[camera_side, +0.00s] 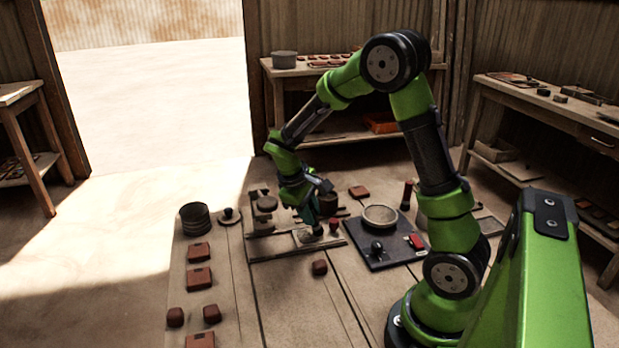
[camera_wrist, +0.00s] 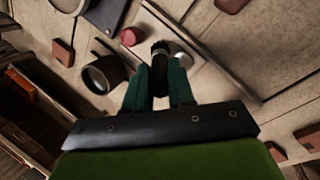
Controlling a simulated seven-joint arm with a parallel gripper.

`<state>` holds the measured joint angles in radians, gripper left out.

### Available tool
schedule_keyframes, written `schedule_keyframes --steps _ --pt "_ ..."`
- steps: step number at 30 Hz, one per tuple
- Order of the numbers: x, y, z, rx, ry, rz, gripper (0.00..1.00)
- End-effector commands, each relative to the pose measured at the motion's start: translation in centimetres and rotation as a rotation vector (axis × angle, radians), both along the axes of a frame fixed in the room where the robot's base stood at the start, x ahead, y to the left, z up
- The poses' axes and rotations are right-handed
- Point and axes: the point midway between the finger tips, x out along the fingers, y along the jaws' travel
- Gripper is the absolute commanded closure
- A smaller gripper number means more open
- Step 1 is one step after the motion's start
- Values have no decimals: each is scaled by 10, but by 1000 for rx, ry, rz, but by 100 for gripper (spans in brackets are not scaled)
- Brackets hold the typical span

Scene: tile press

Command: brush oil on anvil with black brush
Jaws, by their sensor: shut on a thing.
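My gripper (camera_side: 311,214) is low over the press board (camera_side: 280,250) in the side view. In the wrist view its two green fingers (camera_wrist: 160,82) are closed on the black brush (camera_wrist: 160,52), whose dark end points away from the wrist. The brush (camera_side: 318,230) also shows as a small dark shape under the fingers in the side view. A pale round piece, seemingly the anvil (camera_side: 305,236), lies on the board just beside the brush tip. It is partly hidden behind the brush in the wrist view (camera_wrist: 181,52). I cannot tell whether the brush touches it.
A red knob (camera_side: 333,225) and a dark brown pot (camera_side: 328,204) stand close to my gripper. A dark mat (camera_side: 372,262) with a pale bowl (camera_side: 380,215) lies to the right. Several brown tiles (camera_side: 199,278) and a dark ribbed cylinder (camera_side: 195,218) are at the left.

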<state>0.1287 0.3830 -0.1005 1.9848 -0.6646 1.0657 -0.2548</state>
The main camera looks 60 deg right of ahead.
Motion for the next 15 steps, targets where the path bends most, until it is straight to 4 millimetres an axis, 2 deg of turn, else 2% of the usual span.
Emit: schedule_keyframes --steps 13,15 --pt "-29 30 -6 0 2 2 100" --pt "-24 25 -4 0 -1 -2 100"
